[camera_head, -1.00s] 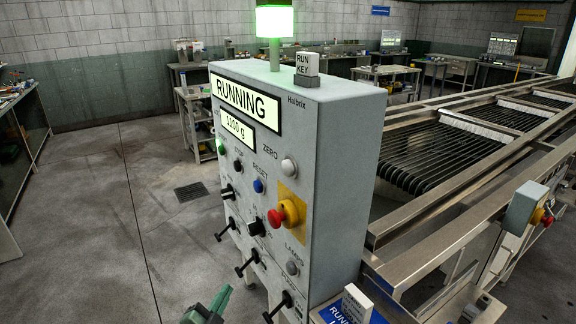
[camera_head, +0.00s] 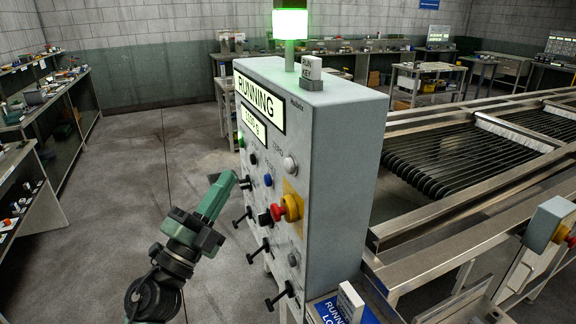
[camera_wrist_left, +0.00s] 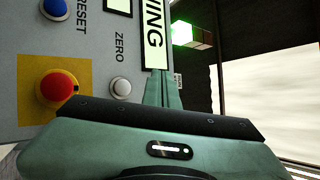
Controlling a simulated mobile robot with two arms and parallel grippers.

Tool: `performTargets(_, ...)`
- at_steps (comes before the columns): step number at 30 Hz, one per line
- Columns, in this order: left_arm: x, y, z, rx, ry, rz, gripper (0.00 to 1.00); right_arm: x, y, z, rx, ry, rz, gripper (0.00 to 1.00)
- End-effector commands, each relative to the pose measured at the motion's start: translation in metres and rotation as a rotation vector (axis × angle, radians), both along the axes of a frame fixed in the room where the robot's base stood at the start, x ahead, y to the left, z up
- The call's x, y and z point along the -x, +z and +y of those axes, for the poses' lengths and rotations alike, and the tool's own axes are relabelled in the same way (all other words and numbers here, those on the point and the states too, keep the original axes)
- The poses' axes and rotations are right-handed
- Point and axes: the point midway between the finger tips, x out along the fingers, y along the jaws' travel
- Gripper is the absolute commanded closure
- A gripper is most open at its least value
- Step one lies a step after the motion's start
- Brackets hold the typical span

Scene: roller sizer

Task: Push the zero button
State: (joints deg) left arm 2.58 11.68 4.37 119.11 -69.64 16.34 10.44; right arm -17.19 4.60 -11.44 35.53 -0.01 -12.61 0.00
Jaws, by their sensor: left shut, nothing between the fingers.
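The white round ZERO button (camera_head: 290,164) sits on the upper right of the grey control panel's front face, under its ZERO label. In the left wrist view, where the panel appears turned sideways, the button (camera_wrist_left: 121,88) shows just left of my green fingers. My left gripper (camera_head: 232,176) is shut and empty. In the head view it stands in front of the panel, left of the ZERO button and apart from it. In the wrist view its fingertips (camera_wrist_left: 163,74) overlap the picture near the RUNNING display (camera_wrist_left: 154,35). My right gripper is not in view.
A blue RESET button (camera_head: 268,180) and a red emergency stop (camera_head: 279,210) on a yellow plate are near the ZERO button. Black knobs and T-handles stick out lower on the panel. A lit green lamp (camera_head: 290,24) stands on top. Steel roller conveyor (camera_head: 450,150) lies right.

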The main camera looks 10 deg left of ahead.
Motion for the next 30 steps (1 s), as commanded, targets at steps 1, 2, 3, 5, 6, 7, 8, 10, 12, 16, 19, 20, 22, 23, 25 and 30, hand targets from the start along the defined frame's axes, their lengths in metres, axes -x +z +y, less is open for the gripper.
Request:
performTargets(1,0.000,0.001,0.000,-0.003,0.000,-0.002,1.00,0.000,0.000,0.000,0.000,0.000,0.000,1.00)
performTargets(2,0.001,0.001,0.000,-0.003,0.001,-0.004,1.00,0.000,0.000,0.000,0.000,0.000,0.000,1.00)
performTargets(3,0.001,0.001,0.000,-0.002,0.000,-0.003,1.00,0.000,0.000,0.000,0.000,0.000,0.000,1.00)
performTargets(5,0.001,0.001,0.000,-0.003,0.000,-0.002,1.00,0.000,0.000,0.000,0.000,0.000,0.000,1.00)
performTargets(6,0.000,0.001,0.000,-0.003,0.000,-0.002,1.00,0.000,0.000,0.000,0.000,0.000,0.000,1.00)
performTargets(7,0.000,0.001,0.000,-0.002,-0.001,-0.002,1.00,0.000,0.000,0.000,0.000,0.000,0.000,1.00)
performTargets(8,0.000,0.001,0.000,-0.002,0.000,-0.002,1.00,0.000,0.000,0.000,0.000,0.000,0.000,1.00)
performTargets(10,0.000,0.001,-0.001,-0.002,0.000,-0.002,1.00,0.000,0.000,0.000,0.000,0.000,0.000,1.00)
performTargets(12,-0.001,0.001,-0.002,-0.001,0.000,-0.002,1.00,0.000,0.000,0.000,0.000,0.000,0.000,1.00)
performTargets(16,-0.007,0.001,-0.010,0.002,0.000,-0.002,1.00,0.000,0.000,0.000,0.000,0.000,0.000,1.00)
performTargets(19,-0.014,0.001,-0.022,0.002,-0.002,-0.002,1.00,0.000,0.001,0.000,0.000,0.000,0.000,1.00)
performTargets(20,-0.017,0.002,-0.025,0.002,-0.002,-0.003,1.00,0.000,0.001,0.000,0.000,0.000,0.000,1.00)
performTargets(22,-0.023,0.001,-0.034,0.003,-0.001,-0.002,1.00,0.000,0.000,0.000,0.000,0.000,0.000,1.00)
performTargets(23,-0.025,0.000,-0.037,0.003,-0.001,-0.002,1.00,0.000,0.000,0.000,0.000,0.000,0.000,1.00)
performTargets(25,-0.031,0.001,-0.046,0.003,-0.002,-0.003,1.00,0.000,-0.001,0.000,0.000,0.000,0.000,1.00)
performTargets(30,-0.042,0.001,-0.062,0.001,-0.001,-0.002,1.00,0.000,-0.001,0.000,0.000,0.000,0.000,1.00)
